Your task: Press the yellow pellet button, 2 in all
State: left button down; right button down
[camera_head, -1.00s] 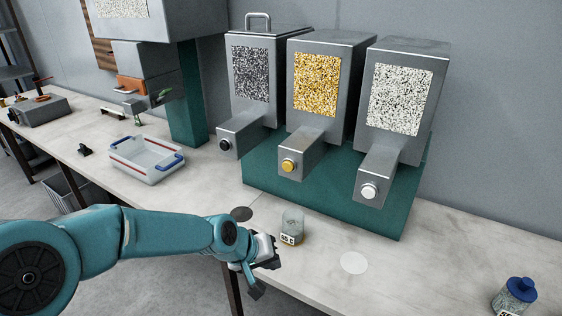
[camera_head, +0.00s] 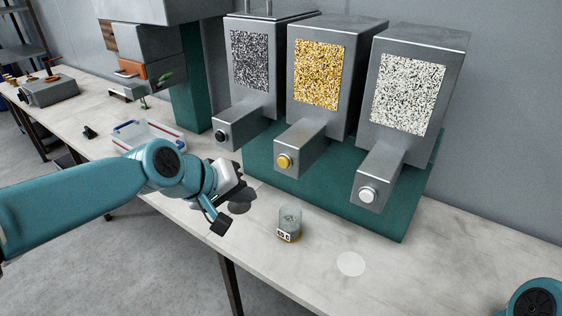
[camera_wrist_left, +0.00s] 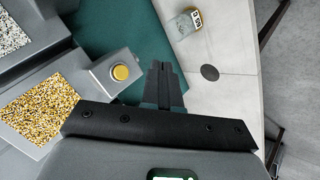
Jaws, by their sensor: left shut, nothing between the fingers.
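The yellow button (camera_head: 284,161) is on the snout of the middle dispenser (camera_head: 325,63), which has a yellow pellet window. It also shows in the left wrist view (camera_wrist_left: 121,72), left of the fingertips. My left gripper (camera_head: 238,181) is shut and empty, left of the yellow button and a little lower in the head view, apart from it. In the left wrist view its closed fingers (camera_wrist_left: 163,80) point past the button. A small clear cup (camera_head: 289,222) with a label stands on the table below the yellow button. My right gripper is out of view.
A black button (camera_head: 220,136) and a white button (camera_head: 367,195) are on the neighbouring dispensers. A dark disc (camera_head: 239,207) and a white disc (camera_head: 351,264) mark the table. A tray (camera_head: 150,138) is partly behind my left arm. The front right table is clear.

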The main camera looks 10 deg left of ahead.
aim_at(284, 162)
pick_arm(q)
jog(key=w+d+p, duration=0.3)
jog(key=w+p, duration=0.1)
jog(key=w, duration=0.4)
jog(key=shift+w+f, duration=0.2)
jog(key=shift+w, duration=0.1)
jog(key=shift+r, duration=0.1)
jog(key=shift+d, duration=0.1)
dwell(1.8)
jog(key=shift+w+d+p, duration=0.1)
jog(key=shift+w+p, duration=0.2)
jog(key=shift+w, duration=0.1)
